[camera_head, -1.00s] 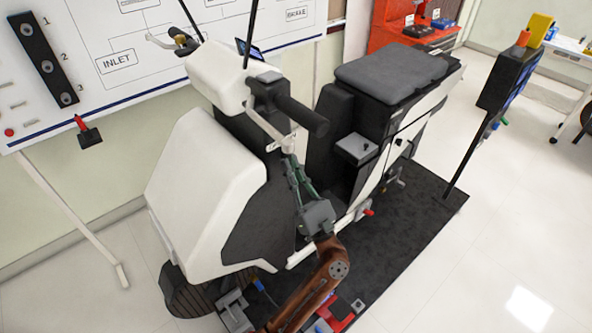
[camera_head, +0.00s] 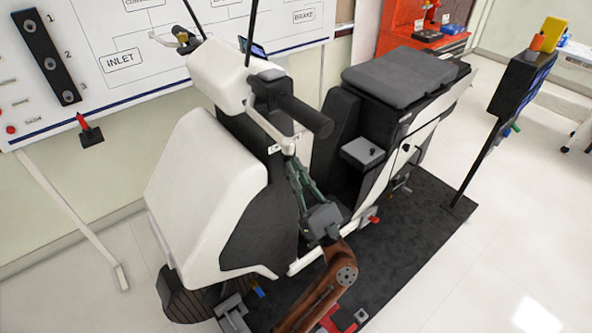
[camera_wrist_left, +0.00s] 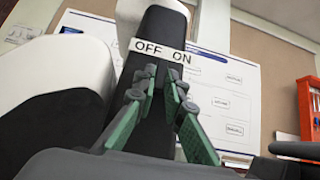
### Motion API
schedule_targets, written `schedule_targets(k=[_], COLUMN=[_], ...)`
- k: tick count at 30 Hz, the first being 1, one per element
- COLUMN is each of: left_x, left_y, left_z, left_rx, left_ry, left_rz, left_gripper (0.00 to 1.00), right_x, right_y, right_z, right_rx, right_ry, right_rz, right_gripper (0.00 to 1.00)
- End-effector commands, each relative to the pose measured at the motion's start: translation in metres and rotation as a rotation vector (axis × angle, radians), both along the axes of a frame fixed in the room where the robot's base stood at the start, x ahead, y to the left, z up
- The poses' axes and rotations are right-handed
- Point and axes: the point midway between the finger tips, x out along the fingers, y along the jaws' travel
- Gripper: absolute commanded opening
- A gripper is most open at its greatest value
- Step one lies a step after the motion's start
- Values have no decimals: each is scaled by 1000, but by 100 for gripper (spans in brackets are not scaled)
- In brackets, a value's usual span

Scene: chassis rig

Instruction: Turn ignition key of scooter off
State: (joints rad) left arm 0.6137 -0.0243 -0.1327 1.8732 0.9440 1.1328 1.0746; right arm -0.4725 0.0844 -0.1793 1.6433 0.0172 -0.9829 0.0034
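The white and black scooter (camera_head: 200,195) stands on a black mat, handlebar toward me. In the left wrist view, a white OFF/ON label (camera_wrist_left: 159,50) sits on the black steering panel (camera_wrist_left: 163,25), OFF at left and ON at right. My left gripper (camera_head: 292,163) is at this panel, below the handlebar grip. In the left wrist view its green-padded fingers (camera_wrist_left: 160,78) converge just under the label, tips close together with a narrow gap. I cannot make out the ignition key; the fingertips may hide it. My right gripper is not in view.
The black handlebar grip (camera_head: 305,115) and a metal bar lie just above my left gripper. The seat (camera_head: 400,75) is to the right. A whiteboard (camera_head: 120,45) stands behind the scooter. A dark post with a screen (camera_head: 515,85) stands at the right. Floor at far right is clear.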

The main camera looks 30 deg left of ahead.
Motion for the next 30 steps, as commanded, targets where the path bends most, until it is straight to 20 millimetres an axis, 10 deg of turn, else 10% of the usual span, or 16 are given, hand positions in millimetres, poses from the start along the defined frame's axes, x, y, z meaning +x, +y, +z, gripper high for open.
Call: schedule_targets(k=[20,30], left_x=[0,-10], left_y=[-1,-35], left_z=[1,-36], left_rx=[0,0], left_ry=[-2,4], left_rz=[-1,-2], left_gripper=[28,28], right_x=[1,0], right_y=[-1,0], right_z=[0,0], right_rx=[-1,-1], right_ry=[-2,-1], right_rz=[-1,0], right_gripper=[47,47])
